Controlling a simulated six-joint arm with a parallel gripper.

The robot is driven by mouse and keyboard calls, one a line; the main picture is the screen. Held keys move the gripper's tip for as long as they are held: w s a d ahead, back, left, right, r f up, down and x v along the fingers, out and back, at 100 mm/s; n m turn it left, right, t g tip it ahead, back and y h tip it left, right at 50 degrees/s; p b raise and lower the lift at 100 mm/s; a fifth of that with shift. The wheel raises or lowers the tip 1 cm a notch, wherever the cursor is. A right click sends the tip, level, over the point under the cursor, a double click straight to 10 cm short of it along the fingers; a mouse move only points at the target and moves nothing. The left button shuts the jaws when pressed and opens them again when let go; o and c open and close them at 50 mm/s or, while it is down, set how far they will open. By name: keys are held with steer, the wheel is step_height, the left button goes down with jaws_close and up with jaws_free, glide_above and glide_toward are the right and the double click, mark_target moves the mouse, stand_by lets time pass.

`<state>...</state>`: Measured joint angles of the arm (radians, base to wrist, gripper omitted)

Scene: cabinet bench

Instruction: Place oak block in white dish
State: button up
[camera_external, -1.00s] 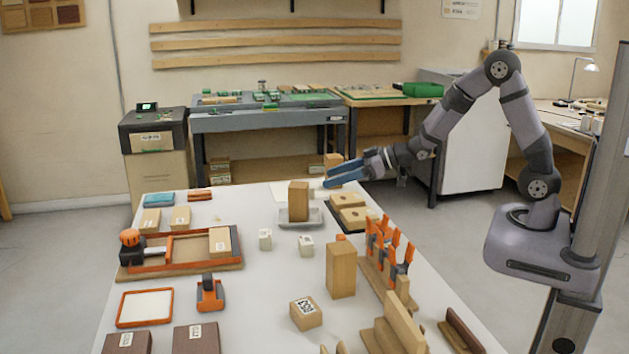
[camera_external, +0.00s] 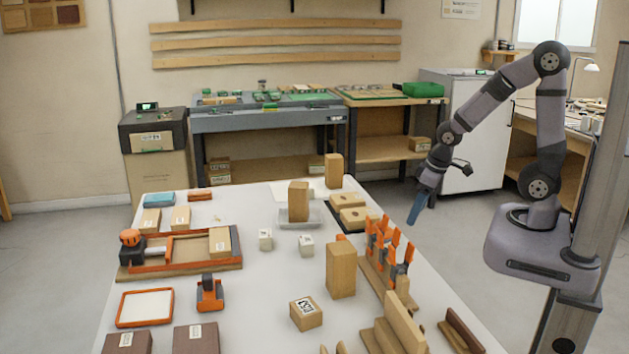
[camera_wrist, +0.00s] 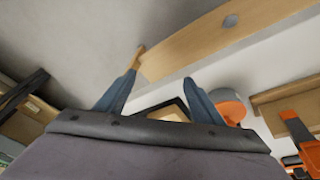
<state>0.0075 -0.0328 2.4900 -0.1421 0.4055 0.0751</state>
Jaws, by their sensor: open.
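An upright oak-coloured block (camera_external: 298,200) stands in a shallow pale dish (camera_external: 309,222) at the far middle of the white table. Similar upright wooden blocks stand at the far end (camera_external: 334,171) and nearer the front (camera_external: 341,270); which one the task calls oak is not marked. My gripper (camera_external: 416,212) hangs beyond the table's right edge, apart from the dish and blocks, fingers pointing down. In the wrist view its two blue fingers (camera_wrist: 160,84) are spread, with no object held between them.
A dark tray with wooden pieces (camera_external: 353,215) lies right of the dish. An orange-clamped wooden rack (camera_external: 385,255) stands along the right edge. An orange-framed wooden tray (camera_external: 180,252) is at the left.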

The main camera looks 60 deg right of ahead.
steer(key=s+a+g, duration=0.1)
steer(key=s+g, duration=0.2)
steer(key=s, duration=0.6)
steer(key=shift+s+a+y, duration=0.25)
steer(key=shift+a+y, duration=0.05)
steer(key=shift+y, duration=0.1)
step_height(320, 180, up, 9)
steer(key=p, duration=0.9)
steer(key=shift+f, duration=0.15)
